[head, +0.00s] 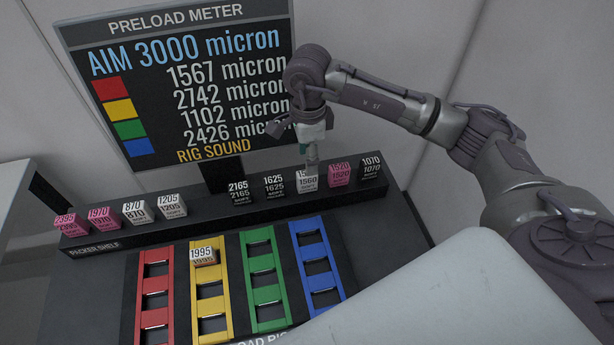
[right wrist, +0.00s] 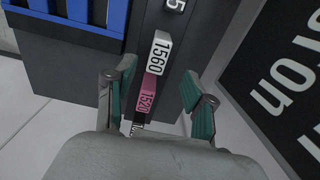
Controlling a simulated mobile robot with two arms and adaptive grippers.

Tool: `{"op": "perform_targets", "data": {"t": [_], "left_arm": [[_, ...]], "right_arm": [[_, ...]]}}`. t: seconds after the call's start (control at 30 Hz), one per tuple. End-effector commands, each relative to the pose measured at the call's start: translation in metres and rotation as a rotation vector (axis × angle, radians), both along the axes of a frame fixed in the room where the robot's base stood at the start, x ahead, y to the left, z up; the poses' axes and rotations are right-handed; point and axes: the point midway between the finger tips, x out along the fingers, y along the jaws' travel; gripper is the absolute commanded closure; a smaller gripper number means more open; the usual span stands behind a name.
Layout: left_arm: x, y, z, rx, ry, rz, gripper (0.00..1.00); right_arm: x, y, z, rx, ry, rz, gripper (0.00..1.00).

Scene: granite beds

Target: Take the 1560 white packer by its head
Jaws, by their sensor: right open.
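The white 1560 packer (head: 307,181) stands on the black packer shelf (head: 150,236), between a black 1625 packer (head: 273,186) and a pink 1520 packer (head: 339,174). My right gripper (head: 312,155) is just above and behind the 1560 packer in the head view and partly overlaps its upper edge. In the right wrist view the right gripper (right wrist: 161,92) has its green-padded fingers spread apart. The white 1560 packer (right wrist: 160,55) lies beyond the fingertips, between their lines, and the pink 1520 packer (right wrist: 148,92) shows in the gap. Nothing is held. My left gripper is not in view.
A black 1070 packer (head: 372,165) stands at the shelf's right end; other packers stand leftward. Red, yellow, green and blue racks lie in front; a white 1995 packer (head: 203,256) sits on the yellow rack (head: 212,304). The meter screen (head: 185,85) rises behind.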

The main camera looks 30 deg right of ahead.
Motion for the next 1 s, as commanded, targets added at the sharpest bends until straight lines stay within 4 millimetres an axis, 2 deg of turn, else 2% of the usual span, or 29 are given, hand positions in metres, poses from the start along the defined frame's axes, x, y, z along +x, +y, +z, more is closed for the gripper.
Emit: {"op": "perform_targets", "data": {"t": [0.1,0.27,0.43,0.6,0.87,1.0], "left_arm": [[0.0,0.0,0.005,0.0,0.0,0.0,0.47],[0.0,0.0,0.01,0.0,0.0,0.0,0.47],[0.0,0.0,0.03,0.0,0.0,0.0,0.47],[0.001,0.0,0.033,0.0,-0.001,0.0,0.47],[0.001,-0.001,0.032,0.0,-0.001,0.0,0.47],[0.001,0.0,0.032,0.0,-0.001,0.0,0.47]], "right_arm": [[0.0,0.0,-0.013,0.001,0.002,-0.001,0.46],[-0.001,0.001,-0.022,0.001,0.002,0.0,0.46],[-0.004,0.004,-0.045,0.002,0.005,0.0,0.46],[-0.003,0.004,-0.067,0.002,0.001,0.0,0.46],[-0.002,0.004,-0.071,0.002,-0.003,0.0,0.46],[-0.002,0.004,-0.07,0.003,-0.002,0.0,0.69]]}}
